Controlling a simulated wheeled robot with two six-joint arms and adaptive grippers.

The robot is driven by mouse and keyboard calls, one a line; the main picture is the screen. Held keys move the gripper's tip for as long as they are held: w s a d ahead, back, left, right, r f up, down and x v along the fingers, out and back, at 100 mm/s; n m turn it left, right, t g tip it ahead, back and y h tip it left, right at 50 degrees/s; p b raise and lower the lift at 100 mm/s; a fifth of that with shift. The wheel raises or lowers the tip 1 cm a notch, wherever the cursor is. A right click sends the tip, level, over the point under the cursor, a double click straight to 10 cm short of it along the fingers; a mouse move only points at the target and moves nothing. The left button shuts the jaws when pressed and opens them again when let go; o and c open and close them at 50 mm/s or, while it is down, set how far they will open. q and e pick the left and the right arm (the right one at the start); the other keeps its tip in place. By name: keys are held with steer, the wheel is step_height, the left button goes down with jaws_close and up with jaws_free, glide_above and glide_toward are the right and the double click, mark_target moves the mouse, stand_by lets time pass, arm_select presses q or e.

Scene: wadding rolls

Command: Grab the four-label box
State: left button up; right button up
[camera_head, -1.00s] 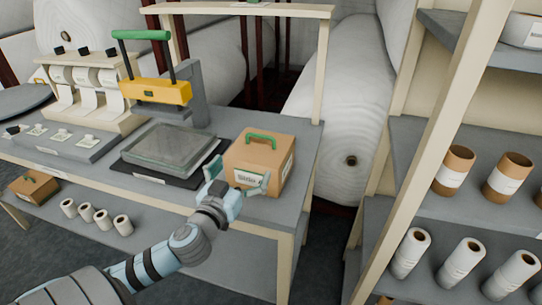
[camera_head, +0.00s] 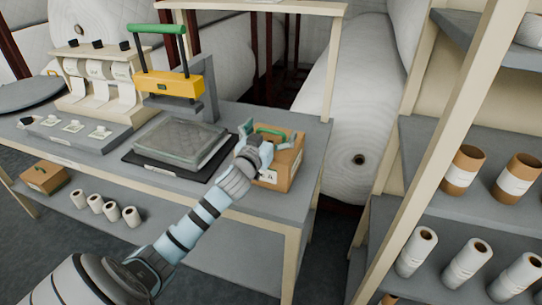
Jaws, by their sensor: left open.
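Whether a finger touches the box I cannot tell. My right gripper is not in view.
A yellow press with a green bar (camera_head: 168,84) and a flat glassy pad (camera_head: 180,142) stand left of the box. A label dispenser (camera_head: 95,85) is at the back left. Several white rolls (camera_head: 113,211) sit on the lower shelf. A rack post (camera_head: 440,150) rises at the right.

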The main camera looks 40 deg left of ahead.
arm_select(q)
steer(key=c, duration=1.8)
steer(key=shift+c, duration=1.3)
steer(key=shift+r, duration=0.15)
